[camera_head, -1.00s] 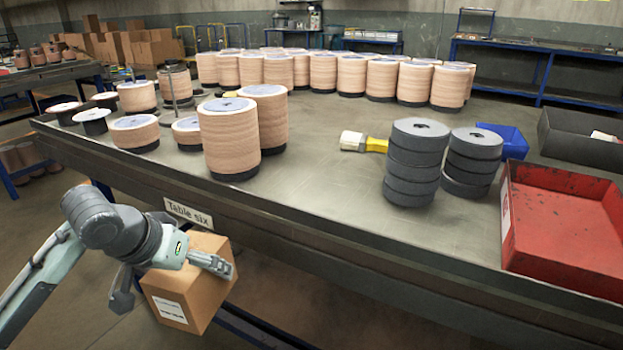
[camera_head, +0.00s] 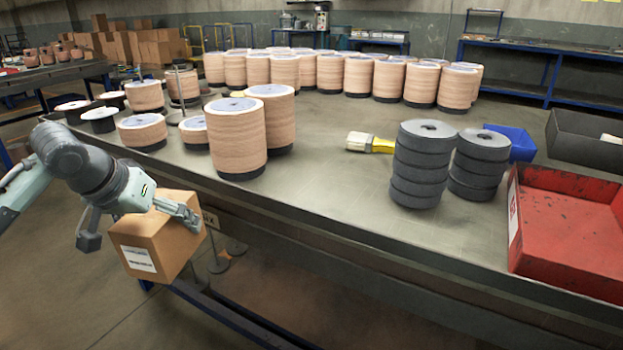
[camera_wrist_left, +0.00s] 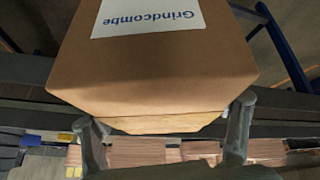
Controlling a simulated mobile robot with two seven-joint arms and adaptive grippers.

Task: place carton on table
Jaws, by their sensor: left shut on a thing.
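The brown carton (camera_head: 150,243) with a white label is held tilted in front of the table's front edge, at the lower left in the head view. My left gripper (camera_head: 178,212) is shut on the carton. In the left wrist view the carton (camera_wrist_left: 150,65) fills the upper middle, its label reading "Grindcombe", with the gripper fingers (camera_wrist_left: 170,135) on either side of it. The table (camera_head: 310,185) has a grey metal top. My right gripper is not in view.
Tall stacks of tan discs (camera_head: 237,140) stand near the table's left front, with more in rows behind. The table's front middle is clear.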

